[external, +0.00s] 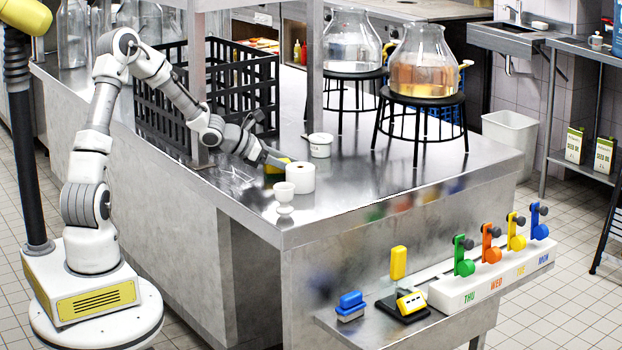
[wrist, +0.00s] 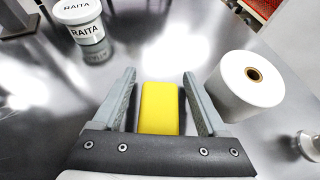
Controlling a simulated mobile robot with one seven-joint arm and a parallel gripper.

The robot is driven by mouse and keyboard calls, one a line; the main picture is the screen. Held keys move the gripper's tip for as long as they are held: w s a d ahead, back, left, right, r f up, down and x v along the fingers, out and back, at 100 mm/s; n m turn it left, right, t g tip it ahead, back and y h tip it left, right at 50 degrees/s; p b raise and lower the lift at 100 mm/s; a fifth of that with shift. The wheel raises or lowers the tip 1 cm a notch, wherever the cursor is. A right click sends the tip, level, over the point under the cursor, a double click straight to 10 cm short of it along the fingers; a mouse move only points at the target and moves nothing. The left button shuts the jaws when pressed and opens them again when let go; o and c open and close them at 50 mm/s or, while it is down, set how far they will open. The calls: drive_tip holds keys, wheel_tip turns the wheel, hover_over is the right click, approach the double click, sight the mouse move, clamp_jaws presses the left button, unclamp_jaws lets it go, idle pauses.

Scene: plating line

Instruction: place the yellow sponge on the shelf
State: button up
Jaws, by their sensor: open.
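The yellow sponge (wrist: 160,108) lies on the steel counter (external: 400,188) and shows in the wrist view between the two fingers of my gripper (wrist: 159,75). A gap shows between each finger and the sponge. In the external view my gripper (external: 276,158) is low over the counter, and the sponge (external: 272,168) is mostly hidden behind it and a white paper roll (external: 301,179). My gripper is open. A low steel shelf (external: 378,335) runs along the counter's front end; I cannot tell if it is the task's shelf.
The roll (wrist: 250,85) stands close to the right finger. A white RAITA tub (wrist: 77,12) is beyond the left finger. A black crate (external: 235,95) and a steel post (external: 315,60) stand nearby.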

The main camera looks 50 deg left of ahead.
drive_tip(key=p+v, duration=0.3)
drive_tip(key=v, duration=0.8)
drive_tip(key=shift+w+r, duration=0.1)
drive_tip(key=shift+w, duration=0.1)
drive_tip(key=shift+s+a+r, duration=0.15)
drive_tip(key=shift+s, duration=0.2)
drive_tip(key=shift+s+r, duration=0.15)
drive_tip(key=shift+s, duration=0.05)
drive_tip(key=s+d+r+m+g+h, duration=0.25)
drive_tip(key=s+d+m, duration=0.35)
drive_tip(key=d+m, duration=0.45)
drive_tip(key=s+d+r+m+g+y, duration=0.1)
drive_tip(key=s+r+m+g+y, duration=0.1)
drive_tip(key=s+m, duration=0.5)
drive_tip(key=s+d+r+m+g+y, duration=0.2)
drive_tip(key=s+m, duration=0.5)
drive_tip(key=shift+r+m, duration=0.2)
drive_tip(key=shift+m, duration=0.15)
drive_tip(key=shift+o, duration=0.2)
drive_tip(key=s+a+r+m+y, duration=0.2)
drive_tip(key=s+a+m+y, duration=0.1)
drive_tip(key=s+a+m, duration=0.1)
drive_tip(key=shift+s+r+m+t, duration=0.15)
drive_tip(key=shift+s+m+t, duration=0.3)
drive_tip(key=shift+m, duration=0.45)
drive_tip(key=shift+o, duration=0.3)
drive_tip(key=shift+s+a+r, duration=0.1)
drive_tip(key=shift+s+a, duration=0.15)
